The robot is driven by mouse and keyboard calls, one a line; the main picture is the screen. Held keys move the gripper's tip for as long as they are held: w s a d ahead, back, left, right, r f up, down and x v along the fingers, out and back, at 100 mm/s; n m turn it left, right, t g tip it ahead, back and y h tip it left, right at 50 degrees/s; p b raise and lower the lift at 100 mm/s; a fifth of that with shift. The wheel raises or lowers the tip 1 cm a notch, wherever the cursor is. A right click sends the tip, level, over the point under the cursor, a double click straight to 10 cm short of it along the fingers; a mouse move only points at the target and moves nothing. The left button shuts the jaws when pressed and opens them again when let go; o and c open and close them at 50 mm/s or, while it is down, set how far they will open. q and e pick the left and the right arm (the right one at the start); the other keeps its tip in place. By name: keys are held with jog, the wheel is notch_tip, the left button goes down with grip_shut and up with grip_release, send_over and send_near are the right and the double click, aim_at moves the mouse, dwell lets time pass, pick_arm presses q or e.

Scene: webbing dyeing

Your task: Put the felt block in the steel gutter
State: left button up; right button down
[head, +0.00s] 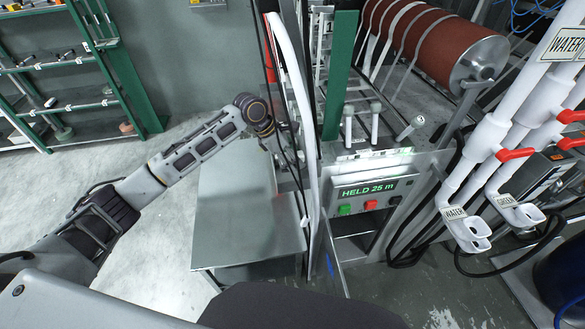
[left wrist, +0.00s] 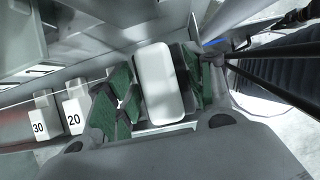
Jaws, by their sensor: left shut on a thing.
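In the left wrist view, a white rounded block (left wrist: 158,82), which I take for the felt block, sits between the green pads of my left gripper (left wrist: 156,88). The gripper is shut on it. Grey metal walls and ledges lie beyond the block, but I cannot tell which of them is the steel gutter. In the head view my left arm reaches in from the left to the machine's left side. Its gripper and the block are hidden there behind the white curved tube and dark cables. My right gripper is not in view.
Pale tags marked 30 (left wrist: 40,122) and 20 (left wrist: 74,116) stand left of my left gripper. A bare steel table (head: 238,205) is below my arm. The control panel (head: 368,192) reads HELD 25 m. White water pipes (head: 478,150) stand right; a green shelf (head: 75,75) is far left.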

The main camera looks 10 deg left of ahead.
aim_at(292, 177)
pick_arm(q)
jog(key=shift+f, duration=0.35)
jog(key=shift+f, duration=2.35)
jog(key=shift+p, duration=0.3)
jog(key=o, duration=0.8)
jog(key=shift+f, duration=0.1)
jog(key=shift+o, duration=0.2)
jog(key=v, duration=1.2)
jog(key=shift+b, duration=0.35)
